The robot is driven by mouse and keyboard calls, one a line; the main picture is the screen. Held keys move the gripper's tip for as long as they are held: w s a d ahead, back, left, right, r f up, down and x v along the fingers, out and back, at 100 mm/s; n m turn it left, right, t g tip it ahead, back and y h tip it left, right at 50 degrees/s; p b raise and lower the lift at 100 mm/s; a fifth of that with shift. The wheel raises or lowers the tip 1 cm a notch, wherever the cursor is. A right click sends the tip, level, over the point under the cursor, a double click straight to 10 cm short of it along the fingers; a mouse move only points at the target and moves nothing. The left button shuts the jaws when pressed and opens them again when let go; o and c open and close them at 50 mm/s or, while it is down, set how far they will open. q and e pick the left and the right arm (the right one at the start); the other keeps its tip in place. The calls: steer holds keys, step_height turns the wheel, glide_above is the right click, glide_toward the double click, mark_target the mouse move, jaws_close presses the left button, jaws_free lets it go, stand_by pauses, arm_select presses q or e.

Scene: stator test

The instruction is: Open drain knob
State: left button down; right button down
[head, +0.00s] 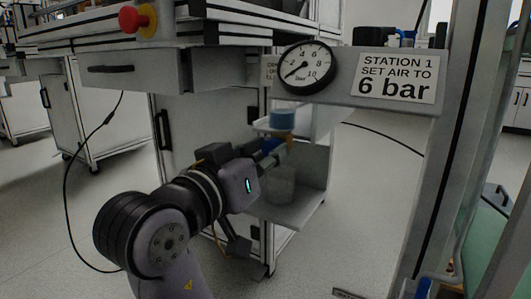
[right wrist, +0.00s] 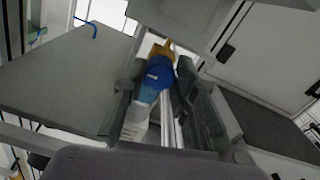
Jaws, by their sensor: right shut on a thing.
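My right gripper (head: 272,157) reaches in from the lower left, under the station, and its fingers are partly hidden by its own body. In the right wrist view the gripper (right wrist: 159,78) has its fingers on either side of a round blue part (right wrist: 158,72), seemingly the drain knob, and is shut on it. A yellow piece (right wrist: 163,49) sits just beyond it and a pale bottle-like body (right wrist: 138,115) lies nearer the camera. In the head view a blue cylinder (head: 282,118) stands above the gripper. My left gripper is out of view.
A pressure gauge (head: 307,67) has its needle at the low end. A sign (head: 396,76) reads "Station 1, set air to 6 bar". A red button (head: 131,19) is at upper left.

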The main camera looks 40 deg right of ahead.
steer(key=shift+r+n+p, duration=0.2)
steer(key=shift+n+p, duration=0.3)
steer(key=shift+p, duration=0.3)
steer(key=shift+f, duration=0.2)
steer(key=c, duration=1.3)
jaws_free()
